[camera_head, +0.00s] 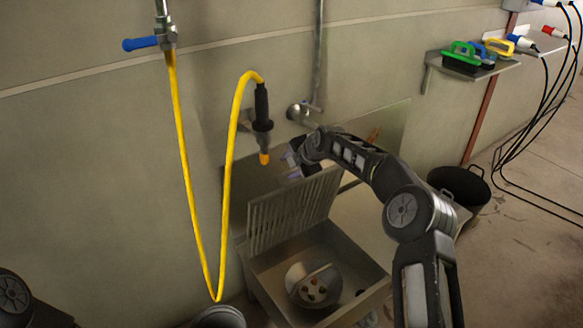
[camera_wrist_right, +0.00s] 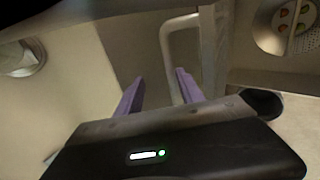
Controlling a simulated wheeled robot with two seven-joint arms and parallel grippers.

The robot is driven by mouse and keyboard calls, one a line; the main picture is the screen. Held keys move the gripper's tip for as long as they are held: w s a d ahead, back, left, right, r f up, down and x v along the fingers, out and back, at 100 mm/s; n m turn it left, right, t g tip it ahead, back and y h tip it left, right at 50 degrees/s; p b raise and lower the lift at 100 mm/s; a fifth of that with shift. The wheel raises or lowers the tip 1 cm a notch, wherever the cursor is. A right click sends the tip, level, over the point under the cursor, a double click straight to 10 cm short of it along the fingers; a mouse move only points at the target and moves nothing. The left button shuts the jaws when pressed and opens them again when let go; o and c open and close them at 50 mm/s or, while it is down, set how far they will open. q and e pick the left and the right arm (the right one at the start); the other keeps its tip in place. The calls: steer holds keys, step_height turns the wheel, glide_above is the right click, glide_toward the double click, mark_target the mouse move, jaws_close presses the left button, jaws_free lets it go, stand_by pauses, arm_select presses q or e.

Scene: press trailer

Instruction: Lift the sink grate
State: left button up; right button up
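The sink grate (camera_head: 285,213) is a grey slatted panel. It stands tilted up steeply at the back left of the metal sink (camera_head: 372,298), whose basin is uncovered. My right gripper (camera_head: 293,160) is by the grate's upper edge; the arm partly hides it. In the right wrist view, the purple fingers (camera_wrist_right: 157,92) are spread apart. A pale looped handle (camera_wrist_right: 182,28) shows beyond them, one leg running down beside the right-hand finger. I cannot tell whether it touches. My left gripper is out of view.
A round strainer (camera_head: 313,286) with several small pieces lies in the basin. A yellow hose (camera_head: 229,160) with a black spray nozzle (camera_head: 262,110) hangs left of my right gripper. A grey bucket (camera_head: 220,318) stands at lower left, a black bucket (camera_head: 462,184) at right.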

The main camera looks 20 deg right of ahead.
steer(key=shift+d+b+v, duration=0.2)
steer(key=shift+v, duration=1.1)
steer(key=shift+d+b+v, duration=0.15)
steer(key=shift+v, duration=1.15)
steer(key=shift+f, duration=0.1)
